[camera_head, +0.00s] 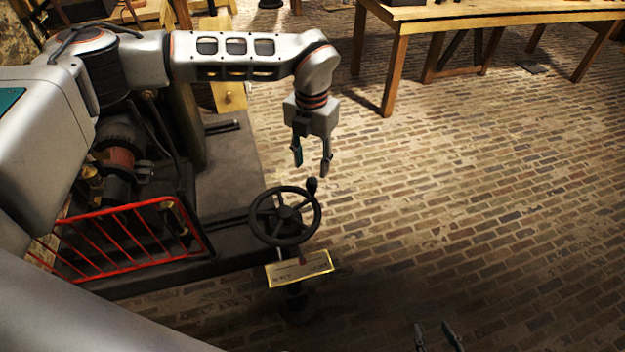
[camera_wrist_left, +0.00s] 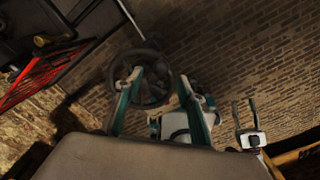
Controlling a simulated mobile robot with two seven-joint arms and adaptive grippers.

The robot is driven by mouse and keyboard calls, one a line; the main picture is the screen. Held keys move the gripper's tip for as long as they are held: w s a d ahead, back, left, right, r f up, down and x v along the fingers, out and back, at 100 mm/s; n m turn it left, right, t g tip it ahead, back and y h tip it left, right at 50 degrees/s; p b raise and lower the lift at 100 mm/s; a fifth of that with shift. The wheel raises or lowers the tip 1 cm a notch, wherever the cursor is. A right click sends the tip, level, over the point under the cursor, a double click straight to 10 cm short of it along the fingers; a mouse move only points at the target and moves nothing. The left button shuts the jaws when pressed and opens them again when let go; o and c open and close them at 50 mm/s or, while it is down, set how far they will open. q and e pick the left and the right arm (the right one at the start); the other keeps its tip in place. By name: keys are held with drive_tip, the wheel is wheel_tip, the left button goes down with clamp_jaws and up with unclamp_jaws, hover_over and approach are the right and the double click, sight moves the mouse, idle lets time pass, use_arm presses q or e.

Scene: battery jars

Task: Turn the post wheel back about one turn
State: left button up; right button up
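The post wheel (camera_head: 285,212) is a dark spoked handwheel with a knob (camera_head: 312,185) on its rim at the upper right. It stands on a post behind a brass plate (camera_head: 298,268) with lettering too small to read. My left gripper (camera_head: 311,166) points down just above the knob in the head view, open and empty, apart from the wheel. In the left wrist view the wheel (camera_wrist_left: 152,92) shows beyond and partly behind the left gripper's fingers (camera_wrist_left: 158,82). My right gripper (camera_head: 433,328) is at the bottom edge, open and empty; it also shows in the left wrist view (camera_wrist_left: 244,112).
A red railing (camera_head: 130,238) and machinery stand left of the wheel on a dark plinth (camera_head: 228,160). A wooden table (camera_head: 480,12) is at the back right. The brick floor (camera_head: 470,180) right of the wheel is clear.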

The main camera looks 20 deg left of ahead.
sight(312, 178)
use_arm(q)
wheel_tip(312, 178, down, 7)
drive_tip(key=shift+r, duration=0.1)
idle(0.3)
clamp_jaws()
